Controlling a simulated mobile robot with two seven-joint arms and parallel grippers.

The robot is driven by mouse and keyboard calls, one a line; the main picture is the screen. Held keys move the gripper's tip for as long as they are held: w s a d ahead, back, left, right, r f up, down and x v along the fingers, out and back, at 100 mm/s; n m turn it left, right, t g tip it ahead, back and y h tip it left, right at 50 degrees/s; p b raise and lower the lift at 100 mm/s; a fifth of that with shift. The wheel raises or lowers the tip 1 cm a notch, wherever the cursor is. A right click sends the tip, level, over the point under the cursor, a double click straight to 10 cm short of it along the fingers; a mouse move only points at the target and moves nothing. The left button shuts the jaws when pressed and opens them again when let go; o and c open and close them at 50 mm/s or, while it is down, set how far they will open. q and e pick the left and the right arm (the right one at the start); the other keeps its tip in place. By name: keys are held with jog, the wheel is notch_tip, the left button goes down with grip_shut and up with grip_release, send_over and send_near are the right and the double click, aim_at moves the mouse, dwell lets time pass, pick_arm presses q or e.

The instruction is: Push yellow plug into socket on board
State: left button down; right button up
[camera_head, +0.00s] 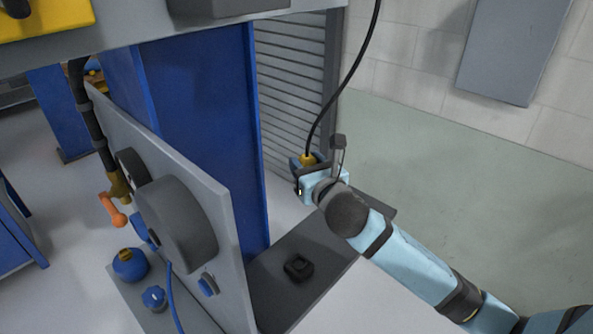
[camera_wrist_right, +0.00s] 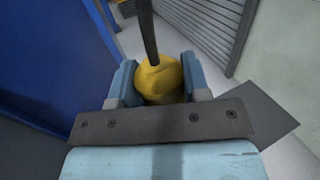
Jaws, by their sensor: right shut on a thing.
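The yellow plug (camera_head: 308,159) is between the fingers of my right gripper (camera_head: 305,168), with a black cable running up from it. In the right wrist view the plug (camera_wrist_right: 160,78) sits between the two blue fingers of the right gripper (camera_wrist_right: 158,88), which are shut on it. A dark grey board (camera_head: 335,242) lies low, below and in front of the gripper. A black socket-like block (camera_head: 298,267) is on the board, apart from the plug. The plug's underside is hidden. My left gripper is not in view.
A blue panel (camera_head: 200,100) and an upright grey plate (camera_head: 215,210) with a round grey drum (camera_head: 180,225) stand to the left. A grey shutter (camera_head: 290,100) is behind. Pale open floor (camera_head: 450,190) lies to the right.

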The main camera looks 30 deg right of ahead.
jog(key=w+d+r+h, duration=0.1)
jog(key=w+d+r, duration=0.4)
jog(key=d+r, duration=0.4)
jog(key=s+d+r+m+h, duration=0.1)
jog(key=d+r, duration=0.4)
jog(key=r, duration=0.6)
jog(key=s+d+r+m+h, duration=0.1)
jog(key=d+r, duration=0.3)
jog(key=r, duration=0.6)
jog(key=s+d+r+h, duration=0.1)
jog(key=d+r, duration=0.4)
jog(key=r, duration=0.6)
jog(key=s+a+r+n+g+y, duration=0.1)
jog(key=s+a+r+n+y, duration=0.1)
jog(key=a+r+n+y, duration=0.35)
jog(key=s+a+r+n+y, duration=0.2)
jog(key=a+r+y, duration=0.5)
jog(key=a+r, duration=0.2)
jog(key=s+a+f+n+g+y, duration=0.1)
jog(key=a+f+n+g+y, duration=0.1)
jog(key=a, duration=0.9)
jog(key=a+f+n+g+y, duration=0.2)
jog(key=a+y, duration=0.1)
jog(key=a, duration=0.8)
jog(key=shift+f, duration=3.75)
